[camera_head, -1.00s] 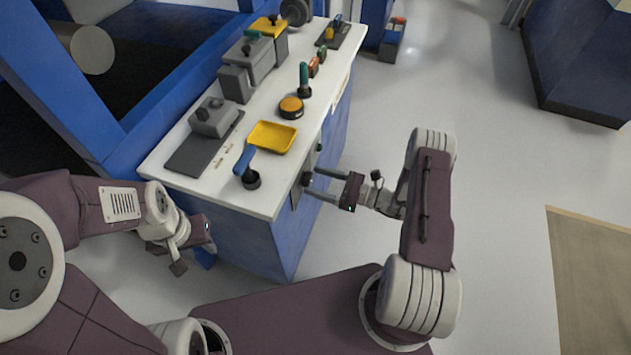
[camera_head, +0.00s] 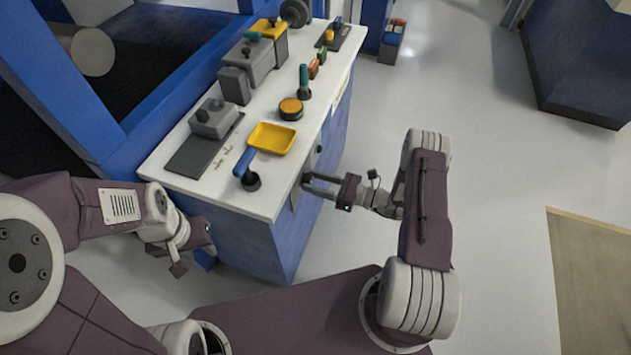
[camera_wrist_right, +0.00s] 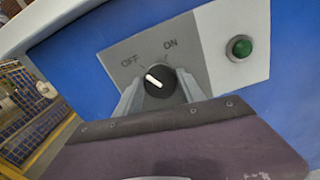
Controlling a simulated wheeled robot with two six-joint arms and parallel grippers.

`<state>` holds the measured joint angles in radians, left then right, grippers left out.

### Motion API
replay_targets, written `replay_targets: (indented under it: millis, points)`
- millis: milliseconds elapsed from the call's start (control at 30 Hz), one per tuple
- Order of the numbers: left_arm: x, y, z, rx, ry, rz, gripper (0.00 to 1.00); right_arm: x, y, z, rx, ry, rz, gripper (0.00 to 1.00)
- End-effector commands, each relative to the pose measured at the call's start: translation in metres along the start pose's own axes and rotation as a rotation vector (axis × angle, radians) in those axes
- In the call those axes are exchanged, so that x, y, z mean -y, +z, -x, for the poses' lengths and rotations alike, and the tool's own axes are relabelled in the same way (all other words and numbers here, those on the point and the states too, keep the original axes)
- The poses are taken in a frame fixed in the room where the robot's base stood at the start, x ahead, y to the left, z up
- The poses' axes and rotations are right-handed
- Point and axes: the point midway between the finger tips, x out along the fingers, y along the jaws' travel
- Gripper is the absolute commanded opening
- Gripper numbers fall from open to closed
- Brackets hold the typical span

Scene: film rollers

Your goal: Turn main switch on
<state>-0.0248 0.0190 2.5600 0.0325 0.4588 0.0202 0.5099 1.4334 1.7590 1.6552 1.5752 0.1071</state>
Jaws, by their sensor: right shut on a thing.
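The main switch is a round black knob (camera_wrist_right: 160,81) with a white pointer, on a grey plate (camera_wrist_right: 125,50) marked OFF and ON in the right wrist view. The pointer is tilted up-left, toward OFF. My right gripper (camera_head: 308,183) is at the console's end face, its fingers shut on the knob from both sides; the fingers also flank the knob in the right wrist view (camera_wrist_right: 160,95). In the head view the fingers hide most of the knob. My left gripper (camera_head: 180,267) hangs beside the console's near left corner, away from the switch; its opening is unclear.
A green lamp (camera_wrist_right: 241,47) sits right of the switch plate. The floor (camera_head: 480,170) right of my right arm is clear.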

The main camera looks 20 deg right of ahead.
Motion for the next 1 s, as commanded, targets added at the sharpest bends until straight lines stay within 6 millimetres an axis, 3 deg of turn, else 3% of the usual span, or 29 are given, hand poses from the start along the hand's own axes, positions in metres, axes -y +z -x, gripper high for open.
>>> replay_targets:
  millis: [1000]
  points:
    - [-0.0001, -0.0006, 0.0052, 0.0, 0.0, 0.0, 0.36, 0.0037, -0.0024, -0.0001, -0.001, 0.0, -0.899, 0.06]
